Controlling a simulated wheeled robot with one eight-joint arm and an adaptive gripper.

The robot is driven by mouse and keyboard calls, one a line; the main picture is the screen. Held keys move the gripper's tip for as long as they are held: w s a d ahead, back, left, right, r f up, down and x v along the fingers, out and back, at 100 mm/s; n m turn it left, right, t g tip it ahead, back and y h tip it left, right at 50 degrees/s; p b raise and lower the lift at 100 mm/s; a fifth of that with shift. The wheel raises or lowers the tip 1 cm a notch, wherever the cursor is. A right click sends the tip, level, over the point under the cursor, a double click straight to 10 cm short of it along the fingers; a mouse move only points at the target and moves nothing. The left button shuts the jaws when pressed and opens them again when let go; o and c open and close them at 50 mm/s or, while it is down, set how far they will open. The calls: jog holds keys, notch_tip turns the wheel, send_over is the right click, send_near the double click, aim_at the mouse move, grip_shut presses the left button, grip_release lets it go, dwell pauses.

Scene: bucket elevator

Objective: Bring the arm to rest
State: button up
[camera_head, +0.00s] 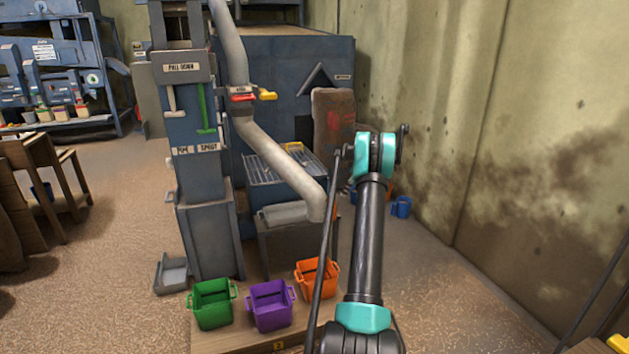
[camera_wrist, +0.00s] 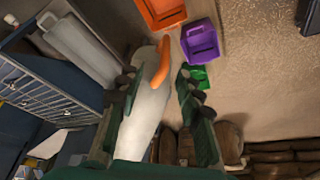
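My gripper (camera_wrist: 157,82) is in the wrist view, with its two dark green fingers spread apart. A pale pipe (camera_wrist: 143,118) shows in the space between the fingers; I cannot tell whether it lies between them or beyond them, and no grip on it shows. A slim orange piece (camera_wrist: 162,62) shows along the pipe's edge near the fingertips. In the head view my arm rises in front of me to a teal joint and bends away. My gripper is not clearly visible there.
The grey machine (camera_head: 205,150) with its bent pipe (camera_head: 275,155) stands left of my arm. Green (camera_head: 212,305), purple (camera_head: 271,305) and orange (camera_head: 317,279) buckets stand on a low platform in front. A concrete wall (camera_head: 500,130) is at right. Bare floor (camera_head: 455,315) lies between.

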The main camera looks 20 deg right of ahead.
jog(key=s+a+r+m+h, duration=0.1)
jog(key=s+a+r+m, duration=0.3)
jog(key=s+a, duration=0.65)
jog(key=s+a+r+m+h, duration=0.1)
jog(key=s+a+r, duration=0.6)
jog(key=a, duration=0.6)
jog(key=s+a+f+m, duration=0.1)
jog(key=s+a+f, duration=0.2)
jog(key=s, duration=0.8)
jog(key=s+a+f+m+t+h, duration=0.1)
jog(key=s+a+f+m, duration=0.1)
jog(key=s, duration=1)
jog(key=s+a+f+m, duration=0.2)
jog(key=s+a+f, duration=0.2)
jog(key=s, duration=0.7)
jog(key=shift+s+a+f+h, duration=0.25)
jog(key=shift+a+f+h, duration=0.05)
jog(key=shift+a, duration=0.85)
